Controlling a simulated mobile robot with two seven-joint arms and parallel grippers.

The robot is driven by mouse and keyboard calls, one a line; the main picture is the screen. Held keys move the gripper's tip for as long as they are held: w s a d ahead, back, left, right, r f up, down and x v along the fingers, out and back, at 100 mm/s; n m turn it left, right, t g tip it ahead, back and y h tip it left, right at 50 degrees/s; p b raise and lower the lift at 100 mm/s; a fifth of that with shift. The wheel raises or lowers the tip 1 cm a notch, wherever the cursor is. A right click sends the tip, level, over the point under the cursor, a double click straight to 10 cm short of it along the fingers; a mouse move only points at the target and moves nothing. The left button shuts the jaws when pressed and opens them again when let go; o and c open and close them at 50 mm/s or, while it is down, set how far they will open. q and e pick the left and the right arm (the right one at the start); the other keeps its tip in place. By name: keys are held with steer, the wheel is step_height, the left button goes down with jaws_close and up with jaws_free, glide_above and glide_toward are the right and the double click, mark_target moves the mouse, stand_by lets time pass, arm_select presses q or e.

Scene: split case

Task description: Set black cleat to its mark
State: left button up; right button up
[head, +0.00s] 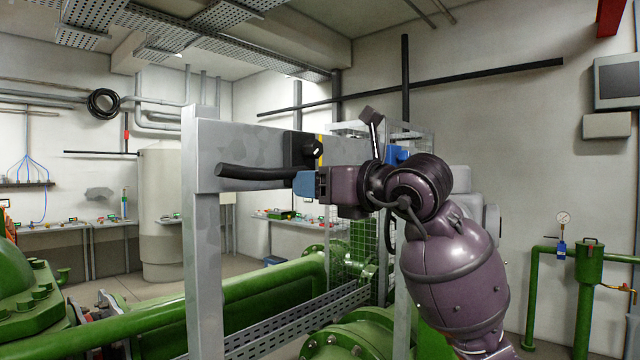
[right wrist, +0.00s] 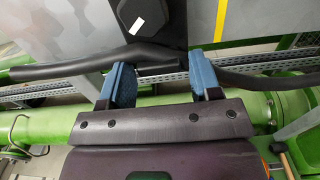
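The black cleat sits on the face of the grey beam (head: 262,138). Its block (head: 298,147) carries a small white patch (right wrist: 138,26), and a long dark horn (head: 250,173) reaches left. In the right wrist view another dark length (right wrist: 265,82) reaches right. A yellow stripe (right wrist: 220,20) is on the beam, right of the block and apart from the white patch. My right gripper (right wrist: 162,80) is open, its blue fingertips apart at the cleat's lower edge. Whether they touch it I cannot tell. My left gripper is not in view.
A grey upright post (head: 203,240) holds the beam's left end. Green pipes (head: 245,292) and a perforated tray (head: 300,318) run below. A wire mesh cage (head: 362,240) stands behind the beam.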

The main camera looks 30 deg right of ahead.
jaws_close()
steer(key=w+d, duration=0.2)
steer(key=d, duration=0.4)
steer(key=shift+b, duration=0.4)
steer(key=shift+o, duration=1.3)
jaws_free()
steer(key=shift+d, duration=0.1)
steer(key=v, duration=1)
steer(key=shift+s+d, duration=0.2)
steer(key=shift+s, duration=0.1)
